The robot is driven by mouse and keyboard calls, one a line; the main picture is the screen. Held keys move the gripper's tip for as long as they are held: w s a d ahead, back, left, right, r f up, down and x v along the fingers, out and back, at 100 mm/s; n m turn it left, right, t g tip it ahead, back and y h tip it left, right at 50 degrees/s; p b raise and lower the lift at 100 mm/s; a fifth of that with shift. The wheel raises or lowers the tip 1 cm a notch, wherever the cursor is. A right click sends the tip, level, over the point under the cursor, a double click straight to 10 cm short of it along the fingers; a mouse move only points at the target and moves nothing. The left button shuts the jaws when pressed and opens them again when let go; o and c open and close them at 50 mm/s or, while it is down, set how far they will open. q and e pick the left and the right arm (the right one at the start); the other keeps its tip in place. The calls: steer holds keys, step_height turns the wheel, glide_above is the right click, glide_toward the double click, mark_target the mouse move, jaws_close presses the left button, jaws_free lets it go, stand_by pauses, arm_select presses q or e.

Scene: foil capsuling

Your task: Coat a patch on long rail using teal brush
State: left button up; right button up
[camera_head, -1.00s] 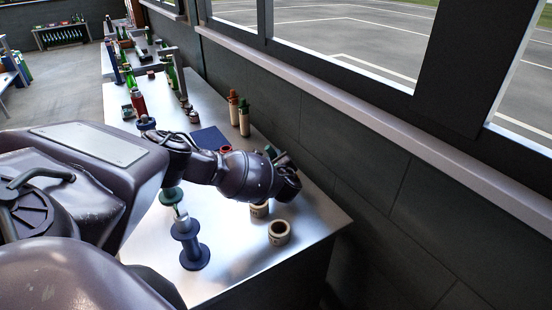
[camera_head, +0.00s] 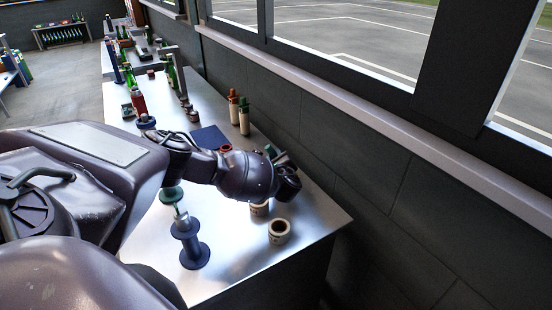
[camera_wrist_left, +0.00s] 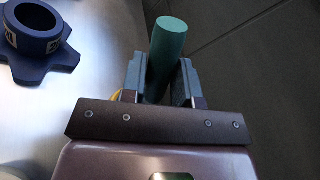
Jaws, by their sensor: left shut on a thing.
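My left gripper (camera_wrist_left: 160,75) is shut on a teal cylinder (camera_wrist_left: 168,42), likely the handle of the teal brush, in the left wrist view. The cylinder stands up between the two fingers; its other end is hidden. In the head view my left gripper (camera_head: 280,158) is mostly hidden behind my wrist, over the right side of the metal bench. I cannot make out the long rail or the brush's bristles in either view. My right gripper is not in view.
A dark blue spool (camera_head: 188,242) and two cream rolls (camera_head: 279,232) stand on the near bench (camera_head: 245,262). A blue mat (camera_head: 208,138), bottles and two cream-and-coloured cylinders (camera_head: 244,118) stand farther back. A dark blue ring (camera_wrist_left: 38,32) shows in the wrist view. The wall borders the bench at right.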

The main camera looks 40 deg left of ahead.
arm_select(q)
steer(key=shift+f, duration=0.1)
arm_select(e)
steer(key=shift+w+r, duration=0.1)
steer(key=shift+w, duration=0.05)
arm_select(q)
steer(key=shift+f, duration=0.2)
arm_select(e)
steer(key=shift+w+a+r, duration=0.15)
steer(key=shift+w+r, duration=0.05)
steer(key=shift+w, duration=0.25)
arm_select(q)
steer(key=shift+f, duration=0.1)
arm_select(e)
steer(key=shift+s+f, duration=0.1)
arm_select(q)
steer(key=shift+f, duration=0.1)
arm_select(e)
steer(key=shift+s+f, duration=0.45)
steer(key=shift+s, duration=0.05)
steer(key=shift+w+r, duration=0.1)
